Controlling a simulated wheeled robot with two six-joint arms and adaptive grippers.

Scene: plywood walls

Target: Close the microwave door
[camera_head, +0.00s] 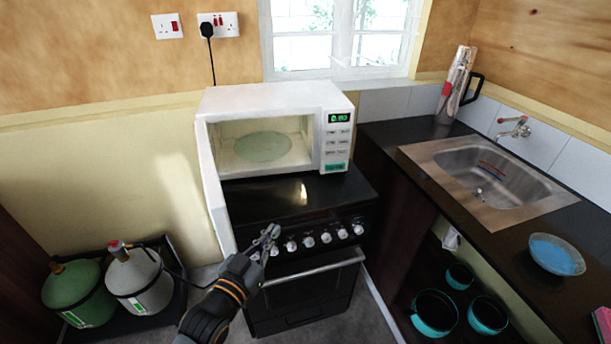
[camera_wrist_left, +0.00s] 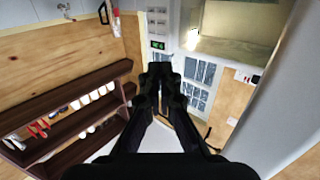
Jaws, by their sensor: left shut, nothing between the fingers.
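The white microwave (camera_head: 270,97) stands on top of the black cooker, with its lit green display and buttons at the right of its front. Its door (camera_head: 213,190) is hinged at the left and stands wide open, swung out toward me. The glass turntable (camera_head: 263,147) shows inside. My left gripper (camera_head: 271,232) is shut and empty, in front of the cooker knobs and just right of the door's near edge. In the left wrist view the gripper (camera_wrist_left: 160,72) is in front of the microwave, with the door (camera_wrist_left: 285,95) at the right. My right gripper is not in view.
The cooker (camera_head: 310,290) has knobs and an oven handle below the microwave. Two gas cylinders (camera_head: 138,280) stand on the floor at the left. A counter with a sink (camera_head: 480,175) and a bowl (camera_head: 556,255) runs along the right.

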